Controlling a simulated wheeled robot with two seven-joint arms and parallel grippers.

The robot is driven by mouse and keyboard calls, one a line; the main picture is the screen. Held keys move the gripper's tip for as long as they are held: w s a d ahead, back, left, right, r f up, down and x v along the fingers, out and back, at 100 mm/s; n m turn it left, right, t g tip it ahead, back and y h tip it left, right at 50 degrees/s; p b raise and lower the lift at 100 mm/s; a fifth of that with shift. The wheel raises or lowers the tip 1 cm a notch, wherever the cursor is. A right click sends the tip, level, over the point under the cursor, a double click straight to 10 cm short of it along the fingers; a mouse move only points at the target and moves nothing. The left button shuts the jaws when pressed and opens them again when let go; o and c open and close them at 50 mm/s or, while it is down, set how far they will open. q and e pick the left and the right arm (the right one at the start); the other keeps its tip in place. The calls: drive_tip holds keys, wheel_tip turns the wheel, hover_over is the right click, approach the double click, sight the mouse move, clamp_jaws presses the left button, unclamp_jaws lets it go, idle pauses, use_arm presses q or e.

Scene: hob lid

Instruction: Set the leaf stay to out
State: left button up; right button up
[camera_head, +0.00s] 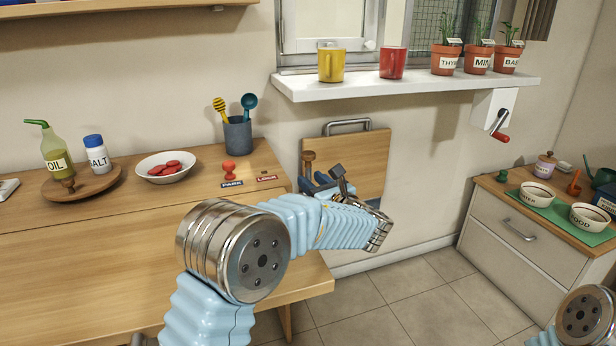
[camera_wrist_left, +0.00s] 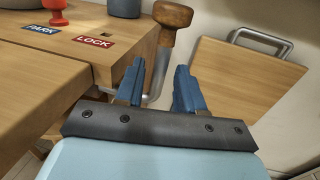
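The leaf stay appears to be the metal rod with a wooden knob (camera_wrist_left: 173,14) at the right end of the wooden counter; its knob also shows in the head view (camera_head: 308,157). Its bent rod runs down beside the counter's end. The wooden leaf (camera_wrist_left: 235,78), with a metal bar handle, stands right of it against the wall; it also shows in the head view (camera_head: 365,155). My left gripper (camera_wrist_left: 159,67) is open below the knob; it shows in the head view (camera_head: 324,180). The rod appears between its blue fingers; contact cannot be told. My right gripper is out of view.
A red peg (camera_head: 229,168) stands by the PARK label (camera_head: 232,184), with the LOCK label (camera_head: 267,179) to its right. A blue utensil cup (camera_head: 238,134) stands behind. A drawer cabinet (camera_head: 525,235) is at the right, with open floor (camera_head: 410,300) between.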

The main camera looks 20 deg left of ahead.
use_arm(q)
drive_tip(key=shift+x, duration=1.3)
clamp_jaws()
